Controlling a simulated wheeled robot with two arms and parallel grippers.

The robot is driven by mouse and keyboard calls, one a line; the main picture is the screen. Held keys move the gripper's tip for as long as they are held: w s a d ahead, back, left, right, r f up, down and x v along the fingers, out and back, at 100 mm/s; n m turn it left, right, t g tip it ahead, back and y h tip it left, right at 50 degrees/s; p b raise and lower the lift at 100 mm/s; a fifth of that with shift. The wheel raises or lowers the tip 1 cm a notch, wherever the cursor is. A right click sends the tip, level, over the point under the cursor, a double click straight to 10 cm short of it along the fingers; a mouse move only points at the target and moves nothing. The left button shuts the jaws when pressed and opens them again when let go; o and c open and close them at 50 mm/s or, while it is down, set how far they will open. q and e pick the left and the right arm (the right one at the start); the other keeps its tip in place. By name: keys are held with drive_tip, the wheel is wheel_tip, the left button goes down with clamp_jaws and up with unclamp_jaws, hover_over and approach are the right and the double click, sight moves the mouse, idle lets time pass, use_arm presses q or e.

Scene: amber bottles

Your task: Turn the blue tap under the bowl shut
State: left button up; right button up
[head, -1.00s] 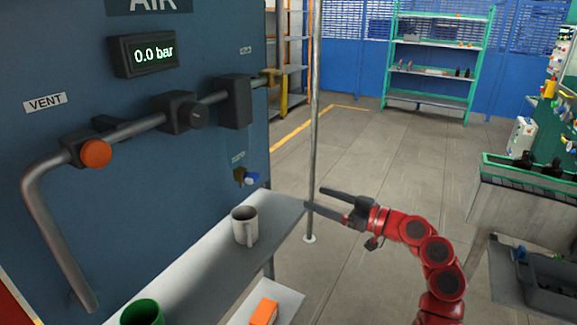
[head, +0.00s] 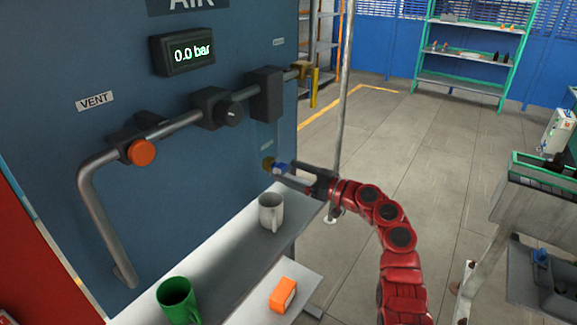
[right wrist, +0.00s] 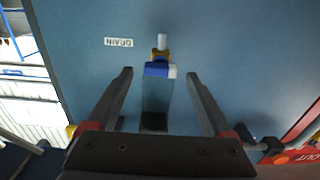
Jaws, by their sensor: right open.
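The blue tap (head: 281,168) sits on a brass drain fitting (head: 267,163) low on the panel's right side. In the right wrist view, upside down, the blue tap handle (right wrist: 157,69) lies crosswise by the brass. The clear bowl (head: 267,134) hangs above it under a black block; it also shows in the right wrist view (right wrist: 157,97). My right gripper (head: 288,176) is open at the tap. In the wrist view its fingers stand either side of the tap, with gaps; contact cannot be told. My left gripper is out of view.
A white mug (head: 271,212) and a green mug (head: 178,301) stand on the grey shelf (head: 228,262) below. An orange box (head: 283,294) lies lower. A grey pole (head: 343,90) stands just behind the gripper. The gauge (head: 188,50) reads 0.0 bar.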

drive_tip(key=shift+w+a, duration=0.35)
drive_tip(key=shift+a, duration=0.2)
drive_tip(key=shift+f, duration=0.1)
clamp_jaws()
